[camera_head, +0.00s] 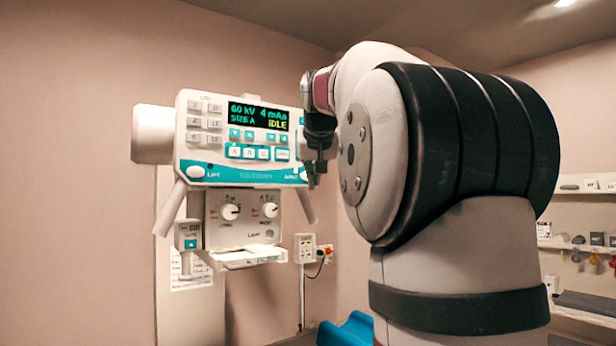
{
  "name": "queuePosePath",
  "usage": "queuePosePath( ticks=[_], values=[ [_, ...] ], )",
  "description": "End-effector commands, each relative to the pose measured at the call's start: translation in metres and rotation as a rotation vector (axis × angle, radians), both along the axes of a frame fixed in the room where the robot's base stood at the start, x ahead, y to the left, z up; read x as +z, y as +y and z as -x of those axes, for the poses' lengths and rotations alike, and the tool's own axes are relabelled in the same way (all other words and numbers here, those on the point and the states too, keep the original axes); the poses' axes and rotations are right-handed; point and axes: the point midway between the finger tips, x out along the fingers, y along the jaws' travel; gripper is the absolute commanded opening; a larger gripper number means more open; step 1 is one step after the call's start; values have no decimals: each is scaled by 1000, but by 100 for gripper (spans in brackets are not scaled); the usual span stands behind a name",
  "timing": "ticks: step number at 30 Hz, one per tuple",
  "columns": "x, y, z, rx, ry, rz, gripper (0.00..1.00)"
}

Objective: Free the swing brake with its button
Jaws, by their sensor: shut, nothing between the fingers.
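The white imaging head (240,140) with a teal-trimmed control panel hangs at the left. Its lower edge carries a white oval button (195,171) at the left corner and another oval button (303,173) at the right corner. The small labels beside them are too blurred to read surely, so I cannot tell by label which one is for the swing brake. My dark gripper (316,180) is shut and empty, pointing down at the panel's right edge. It appears just right of the right oval button; I cannot tell whether it touches the head. My arm hides what lies behind it.
The lit display (258,116) reads 60 kV, 4 mAs and IDLE. Two white knobs (229,212) sit on the box below, between angled handles (170,208). A wall socket (305,249) with a cable and a blue object (347,330) are lower down. Shelves (585,250) stand at right.

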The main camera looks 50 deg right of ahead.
Motion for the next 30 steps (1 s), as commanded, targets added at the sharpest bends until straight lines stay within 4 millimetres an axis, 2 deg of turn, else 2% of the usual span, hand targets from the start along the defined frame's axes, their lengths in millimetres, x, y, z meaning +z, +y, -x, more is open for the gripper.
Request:
queuePosePath(
  ticks=[14,30],
  values=[
    [1,2,8,-1,0,0,0],
    [1,12,52,-1,0,0,0]
  ],
)
